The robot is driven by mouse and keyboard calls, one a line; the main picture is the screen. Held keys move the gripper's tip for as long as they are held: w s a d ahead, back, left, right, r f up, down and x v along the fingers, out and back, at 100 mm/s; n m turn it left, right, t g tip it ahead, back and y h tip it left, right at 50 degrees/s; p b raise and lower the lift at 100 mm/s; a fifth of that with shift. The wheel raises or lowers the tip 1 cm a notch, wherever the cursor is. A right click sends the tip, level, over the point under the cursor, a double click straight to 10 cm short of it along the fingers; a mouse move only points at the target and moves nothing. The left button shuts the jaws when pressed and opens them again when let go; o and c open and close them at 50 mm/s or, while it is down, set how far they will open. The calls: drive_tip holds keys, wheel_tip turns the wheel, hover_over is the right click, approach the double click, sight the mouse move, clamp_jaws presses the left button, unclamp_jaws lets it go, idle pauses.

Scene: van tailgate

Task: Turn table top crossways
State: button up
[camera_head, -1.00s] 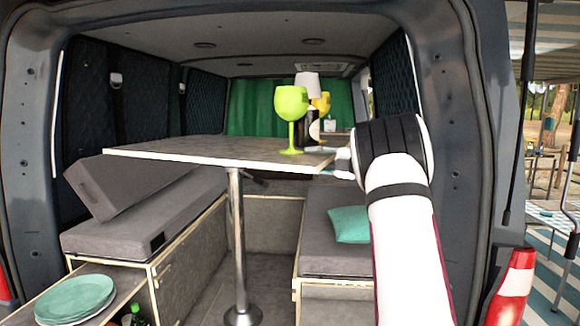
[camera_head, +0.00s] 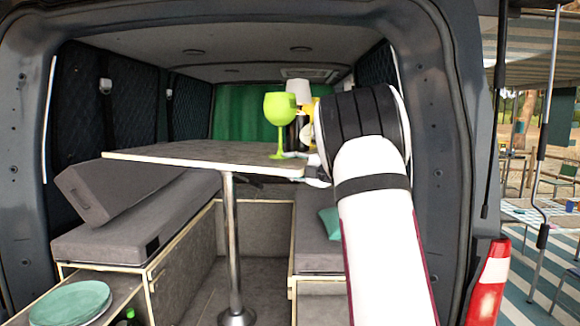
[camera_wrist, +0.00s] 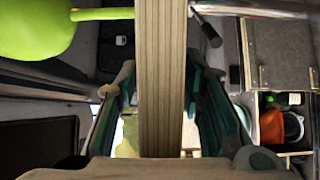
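The table top (camera_head: 190,152) is a grey slab with a pale edge on a single metal leg (camera_head: 233,250) inside the van. Its long side runs across the picture, slightly slanted. My gripper (camera_head: 308,170) is at its near right corner. In the wrist view, the layered edge of the table top (camera_wrist: 162,60) lies between the two fingers of my gripper (camera_wrist: 162,105), pads close against both faces. A lime-green goblet (camera_head: 280,112) stands upright on the top near that corner; part of it shows in the wrist view (camera_wrist: 35,25).
A white-shaded lamp (camera_head: 298,90) and a dark bottle are behind the goblet, partly hidden by my arm. Benches flank the leg; a tilted cushion (camera_head: 105,190) lies on the left one, a teal pillow (camera_head: 330,222) on the right. Teal plates (camera_head: 68,302) stand front left.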

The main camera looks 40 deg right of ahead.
drive_tip(key=s+d+p, duration=0.4)
drive_tip(key=s+d, duration=0.6)
drive_tip(key=d, duration=0.2)
drive_tip(key=shift+p, duration=0.3)
idle(1.2)
drive_tip(key=shift+d, duration=0.1)
drive_tip(key=shift+s+p, duration=0.1)
drive_tip(key=shift+p, duration=0.25)
